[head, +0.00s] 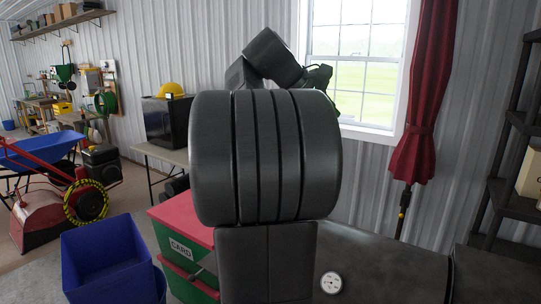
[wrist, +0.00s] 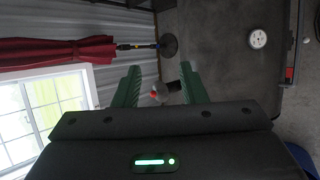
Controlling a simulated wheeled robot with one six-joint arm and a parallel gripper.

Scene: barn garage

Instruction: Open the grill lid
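The grill lid (head: 392,268) is a dark grey curved cover at the bottom right of the head view, with a round white dial (head: 331,283) on its front. It looks closed. In the wrist view the lid (wrist: 215,45) fills the upper right, with the dial (wrist: 258,39) near its right side. My gripper (wrist: 160,68) shows two green fingers spread apart with nothing held between them. It is apart from the lid. In the head view my arm covers the middle and hides most of the gripper. I cannot make out the lid's handle clearly.
A red and green chest (head: 186,235) and a blue bin (head: 108,262) stand left of the grill. A table with a black box (head: 168,120) and yellow hard hat (head: 171,90) is behind. A red umbrella (head: 430,100) and dark shelf (head: 510,160) are at right.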

